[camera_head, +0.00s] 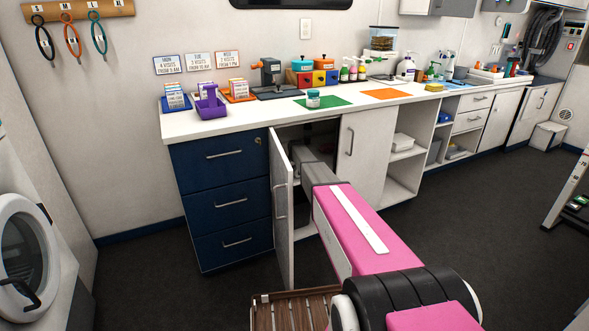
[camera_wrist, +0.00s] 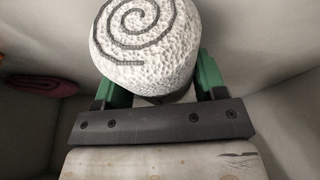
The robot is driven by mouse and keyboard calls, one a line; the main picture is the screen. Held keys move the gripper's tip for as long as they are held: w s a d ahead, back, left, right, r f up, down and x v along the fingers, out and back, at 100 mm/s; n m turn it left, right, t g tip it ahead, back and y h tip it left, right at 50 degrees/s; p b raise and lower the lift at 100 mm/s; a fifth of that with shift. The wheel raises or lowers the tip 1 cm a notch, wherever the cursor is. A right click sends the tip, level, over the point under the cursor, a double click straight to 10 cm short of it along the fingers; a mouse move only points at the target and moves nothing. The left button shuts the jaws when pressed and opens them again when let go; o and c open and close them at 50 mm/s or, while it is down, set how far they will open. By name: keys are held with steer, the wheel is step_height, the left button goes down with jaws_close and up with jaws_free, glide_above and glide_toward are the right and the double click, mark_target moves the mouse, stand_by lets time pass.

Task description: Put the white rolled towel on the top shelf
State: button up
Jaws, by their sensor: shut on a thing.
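The white rolled towel (camera_wrist: 165,72) fills the top middle of the wrist view, with its grey spiral end facing the camera. My gripper (camera_wrist: 158,95) is shut on it, with a green finger on each side of the roll. In the head view my arm reaches into the open cupboard (camera_head: 308,130) under the counter, and the gripper and towel are hidden inside it. Pale walls surround the towel in the wrist view. I cannot tell whether the towel touches a shelf.
The cupboard door (camera_head: 282,215) stands open left of my arm, close to it. A dark red folded thing (camera_wrist: 42,85) lies at the left in the wrist view. Blue drawers (camera_head: 222,195) stand left of the cupboard. A slatted wooden thing (camera_head: 292,310) is on the floor below.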

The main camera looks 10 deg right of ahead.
mark_target(296, 170)
steer(key=o, duration=1)
steer(key=shift+o, duration=0.2)
steer(key=shift+s+r, duration=0.25)
steer(key=shift+r, duration=0.35)
steer(key=v, duration=0.6)
steer(key=shift+s+f, duration=0.1)
steer(key=shift+s, duration=0.95)
steer(key=s+f+m+g, duration=0.1)
steer(key=s+m+g, duration=0.3)
steer(key=s, duration=4.7)
steer(key=shift+s+g, duration=0.3)
steer(key=shift+g, duration=0.1)
